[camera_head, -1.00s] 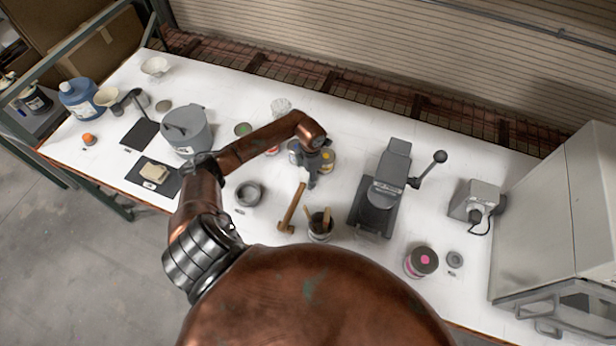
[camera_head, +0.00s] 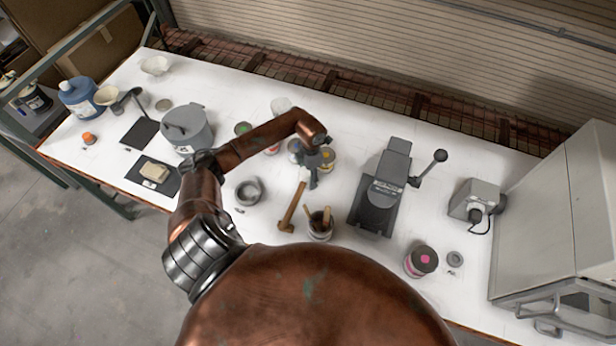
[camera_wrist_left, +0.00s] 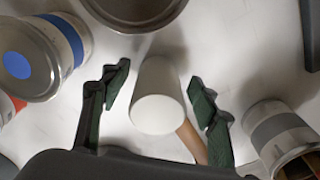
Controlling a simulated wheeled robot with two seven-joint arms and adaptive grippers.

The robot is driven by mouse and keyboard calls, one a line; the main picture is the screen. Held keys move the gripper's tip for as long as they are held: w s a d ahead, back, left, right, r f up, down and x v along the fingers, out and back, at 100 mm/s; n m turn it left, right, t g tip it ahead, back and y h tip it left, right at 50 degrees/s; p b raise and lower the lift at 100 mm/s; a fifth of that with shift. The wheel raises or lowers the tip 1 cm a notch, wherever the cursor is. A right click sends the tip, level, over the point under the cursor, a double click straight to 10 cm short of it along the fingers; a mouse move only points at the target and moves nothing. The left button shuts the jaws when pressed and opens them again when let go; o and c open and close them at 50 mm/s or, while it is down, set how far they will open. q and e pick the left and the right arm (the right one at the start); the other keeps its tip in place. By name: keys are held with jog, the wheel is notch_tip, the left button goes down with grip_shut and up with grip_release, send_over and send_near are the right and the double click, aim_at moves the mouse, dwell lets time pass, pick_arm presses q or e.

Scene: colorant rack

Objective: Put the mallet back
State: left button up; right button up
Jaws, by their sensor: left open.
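The mallet (camera_head: 294,207) lies on the white bench, its wooden handle running from a wider brown end at lower left up toward my left gripper. My left gripper (camera_head: 312,181) points down at the handle's upper end. In the left wrist view the gripper (camera_wrist_left: 160,98) is open. A white cylinder (camera_wrist_left: 157,105) stands between its fingers, with gaps on both sides. The wooden handle (camera_wrist_left: 192,143) shows beyond the cylinder, beside the right finger. I cannot tell whether handle and cylinder are joined. My right gripper is out of view.
A pot with brushes (camera_head: 320,226) stands close right of the mallet, and a round grey container (camera_head: 248,191) to its left. Cans (camera_head: 327,160) crowd behind the gripper. A lever press (camera_head: 375,215) stands farther right. A pink-marked can (camera_head: 421,261) is near the front edge.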

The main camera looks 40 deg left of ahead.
pick_arm(q)
jog(key=r+b, duration=0.1)
jog(key=r, duration=0.2)
jog(key=r+b, duration=0.1)
jog(key=r, duration=0.3)
jog(key=r+b, duration=0.1)
jog(key=r, duration=0.2)
jog(key=shift+w+r, duration=0.3)
jog(key=shift+w, duration=0.05)
jog(key=shift+r, duration=0.4)
